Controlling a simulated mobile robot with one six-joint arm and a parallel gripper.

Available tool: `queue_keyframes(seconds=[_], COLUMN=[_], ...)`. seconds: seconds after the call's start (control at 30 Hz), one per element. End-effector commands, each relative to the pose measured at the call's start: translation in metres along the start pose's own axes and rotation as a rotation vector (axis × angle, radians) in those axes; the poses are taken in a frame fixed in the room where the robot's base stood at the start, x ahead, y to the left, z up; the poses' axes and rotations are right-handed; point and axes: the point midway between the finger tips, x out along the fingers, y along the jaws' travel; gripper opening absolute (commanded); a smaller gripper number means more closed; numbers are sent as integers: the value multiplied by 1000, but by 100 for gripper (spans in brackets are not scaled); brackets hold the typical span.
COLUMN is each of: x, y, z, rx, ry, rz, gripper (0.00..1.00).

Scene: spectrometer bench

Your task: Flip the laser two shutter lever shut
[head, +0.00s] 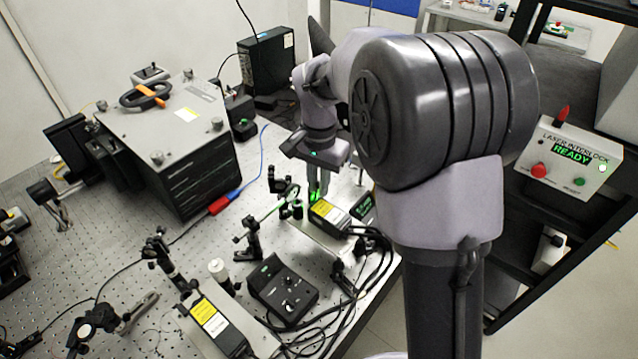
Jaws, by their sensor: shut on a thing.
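My gripper (317,192) points down at the front end of the farther black laser (336,221), which has a yellow label on top. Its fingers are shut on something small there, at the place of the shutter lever. Green light glows on and around the fingertips. The lever itself is hidden by the fingers, and its position cannot be told. A second black laser (230,338) with a yellow label lies at the front of the bench. No number can be read on either laser.
A black controller box (283,291) with knobs and loose cables lies between the lasers. Optic posts (248,240) stand left of my gripper. A large grey-topped box (170,115) stands at the left. The interlock box (568,160) at the right reads READY.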

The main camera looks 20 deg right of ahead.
Motion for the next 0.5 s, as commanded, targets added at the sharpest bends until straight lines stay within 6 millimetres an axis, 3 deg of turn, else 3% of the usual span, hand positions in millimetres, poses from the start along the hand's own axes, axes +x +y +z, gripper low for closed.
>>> queue_keyframes(seconds=[0.17, 0.43, 0.47, 0.5], x=[4, 0, 0, 0], y=[-2, -2, -2, -2], z=[8, 7, 7, 7], rx=[-10, -5, -5, -5], ry=[128, 136, 136, 136], rz=[21, 24, 24, 24], gripper=[0, 0, 20, 28])
